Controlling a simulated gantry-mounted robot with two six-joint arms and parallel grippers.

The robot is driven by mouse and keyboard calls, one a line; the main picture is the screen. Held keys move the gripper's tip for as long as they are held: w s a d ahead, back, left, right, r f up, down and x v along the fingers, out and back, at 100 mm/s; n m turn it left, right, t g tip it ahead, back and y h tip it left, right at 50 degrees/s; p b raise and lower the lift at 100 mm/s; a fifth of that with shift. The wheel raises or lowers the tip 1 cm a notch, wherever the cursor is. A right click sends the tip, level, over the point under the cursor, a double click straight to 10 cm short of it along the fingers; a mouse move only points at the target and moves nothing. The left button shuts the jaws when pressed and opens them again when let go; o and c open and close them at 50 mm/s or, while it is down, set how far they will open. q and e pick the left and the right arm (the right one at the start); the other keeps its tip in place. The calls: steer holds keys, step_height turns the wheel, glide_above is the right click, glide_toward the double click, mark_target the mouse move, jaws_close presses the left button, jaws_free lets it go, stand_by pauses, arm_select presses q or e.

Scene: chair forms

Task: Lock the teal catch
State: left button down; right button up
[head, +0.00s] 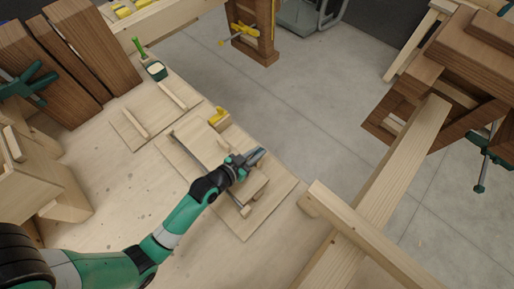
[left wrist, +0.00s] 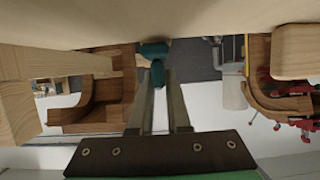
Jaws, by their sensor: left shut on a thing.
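The teal catch (left wrist: 153,49) shows in the left wrist view, with its lower teal part between the fingertips. My left gripper (head: 258,155) is over the right part of a pale wooden panel on the bench in the head view. It also shows in the left wrist view (left wrist: 158,82), its two fingers closed on the teal part. In the head view my gripper largely hides the catch, and its exact lock position cannot be told. My right gripper is not in view.
A yellow catch (head: 218,117) sits at the panel's (head: 185,147) far edge. A second pale panel (head: 143,112) lies behind it. A green-handled brush (head: 140,47) and small tub (head: 156,70) stand further back. Pale beams (head: 375,205) stand at right; grey floor lies between.

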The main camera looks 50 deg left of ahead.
arm_select(q)
steer(key=c, duration=0.9)
jaws_free()
steer(key=v, duration=1.1)
steer(key=shift+s+p, duration=0.35)
steer(key=shift+p, duration=0.05)
